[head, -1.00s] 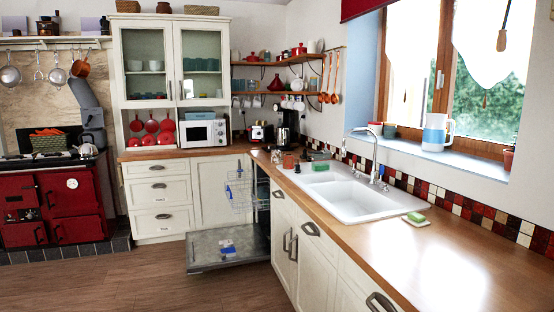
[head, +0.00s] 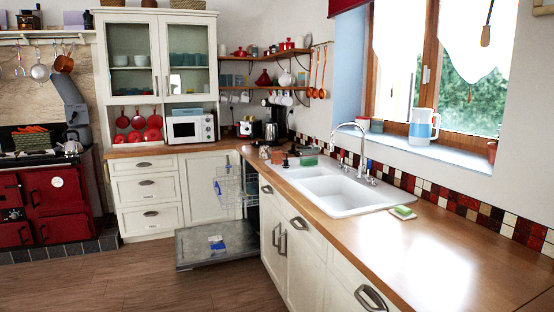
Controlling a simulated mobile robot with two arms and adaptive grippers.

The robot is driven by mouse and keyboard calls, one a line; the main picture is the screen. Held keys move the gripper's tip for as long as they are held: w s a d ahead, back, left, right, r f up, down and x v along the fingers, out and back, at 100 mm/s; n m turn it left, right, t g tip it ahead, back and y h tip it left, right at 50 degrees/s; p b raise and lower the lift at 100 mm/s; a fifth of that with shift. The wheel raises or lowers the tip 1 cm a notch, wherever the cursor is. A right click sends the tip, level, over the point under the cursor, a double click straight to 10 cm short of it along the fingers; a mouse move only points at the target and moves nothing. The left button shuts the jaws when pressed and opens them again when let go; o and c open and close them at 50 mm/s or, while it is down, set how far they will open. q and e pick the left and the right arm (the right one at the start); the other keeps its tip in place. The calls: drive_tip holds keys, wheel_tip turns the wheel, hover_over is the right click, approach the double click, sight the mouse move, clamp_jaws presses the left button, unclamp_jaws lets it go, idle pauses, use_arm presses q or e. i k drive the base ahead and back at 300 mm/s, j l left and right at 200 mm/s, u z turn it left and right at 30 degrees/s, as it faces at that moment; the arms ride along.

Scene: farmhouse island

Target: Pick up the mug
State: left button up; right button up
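Several mugs hang in a row from hooks under the lower corner shelf (head: 262,87). The white mugs (head: 287,99) hang on its right part, above the kettle. Dark and pale mugs (head: 234,98) hang on its left part, above the toaster. They are small and far off, and I cannot tell which one the task means. A white and blue jug (head: 423,126) stands on the windowsill. Neither of my grippers shows in the head view.
The dishwasher door (head: 215,247) is folded down low over the floor, with its rack (head: 229,188) above. The wooden counter (head: 440,240) is bare in front, beyond the sponge (head: 402,212) by the white sink (head: 345,196). The wooden floor (head: 125,280) is clear.

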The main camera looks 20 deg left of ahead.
sight(264, 154)
drive_tip(key=i+j+u, duration=0.75)
drive_tip(key=i, duration=0.15)
drive_tip(key=i+u, duration=0.35)
drive_tip(key=i, duration=0.15)
drive_tip(key=i+j, duration=0.1)
drive_tip(key=i, duration=0.8)
drive_tip(key=i+j, duration=0.15)
drive_tip(key=i, duration=0.75)
drive_tip(key=l+z, duration=0.05)
